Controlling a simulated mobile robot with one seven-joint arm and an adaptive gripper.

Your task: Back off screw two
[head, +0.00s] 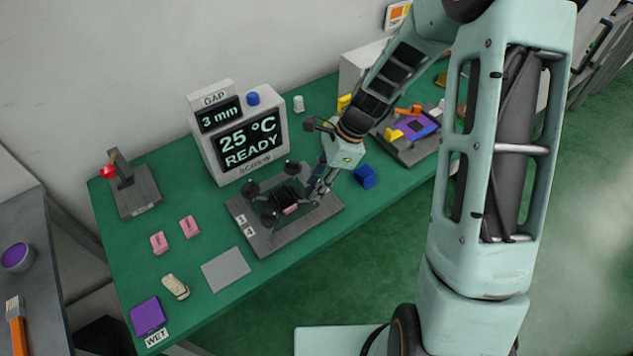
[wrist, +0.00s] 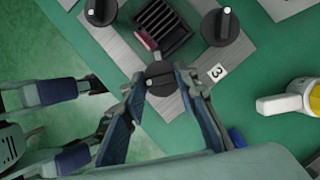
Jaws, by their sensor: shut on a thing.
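A grey plate (head: 262,243) on the green table carries a finned black block (head: 287,192) and dark round screw knobs around it. My gripper (head: 318,190) is low over the plate's right side. In the wrist view its fingers (wrist: 159,80) are shut on a dark screw knob (wrist: 160,72), one finger on each side. Other knobs (wrist: 219,27) stand apart. A pink piece (wrist: 146,40) touches the block.
A display box (head: 240,135) reading gap 3 mm, 25 °C, READY stands behind. A blue block (head: 365,176) lies right of the plate. Pink blocks (head: 160,242), a grey pad (head: 226,269) and a red-knobbed lever fixture (head: 130,185) are left.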

